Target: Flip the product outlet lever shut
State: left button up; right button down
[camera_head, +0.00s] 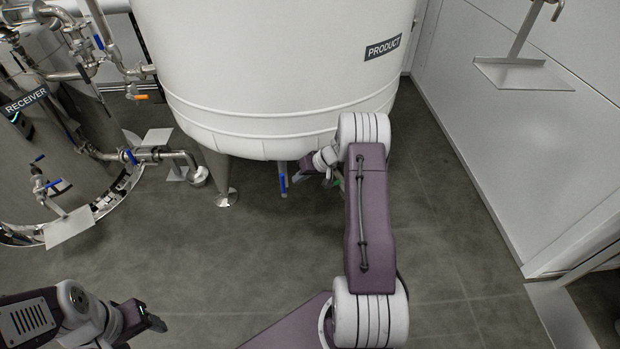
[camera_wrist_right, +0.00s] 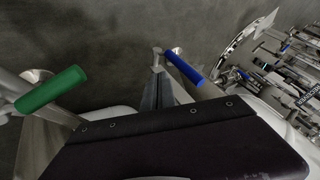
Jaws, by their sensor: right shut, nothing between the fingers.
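The white tank labelled PRODUCT (camera_head: 290,60) fills the upper middle of the head view. A blue lever (camera_head: 282,184) hangs below its underside, left of my right gripper (camera_head: 301,173). In the right wrist view the blue lever (camera_wrist_right: 184,68) lies just right of the shut, empty fingertips (camera_wrist_right: 158,78). It is angled, with a metal fitting at its upper left end. A green lever (camera_wrist_right: 50,90) on a pipe is at the left of that view, apart from the fingers. I cannot tell whether the fingers touch the blue lever. My left gripper (camera_head: 146,317) is at the lower left, away from the tank.
The RECEIVER tank (camera_head: 60,130) with pipes and small blue and orange handles stands at the left. A tank leg (camera_head: 222,185) reaches the floor left of the blue lever. A pale wall (camera_head: 500,150) runs along the right. The middle floor (camera_head: 230,255) is clear.

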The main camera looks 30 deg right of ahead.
jog(key=shift+w+a+r, duration=0.1)
jog(key=shift+w+a, duration=0.1)
jog(key=shift+a, duration=0.4)
jog(key=shift+w+a, duration=0.15)
jog(key=shift+a, duration=0.4)
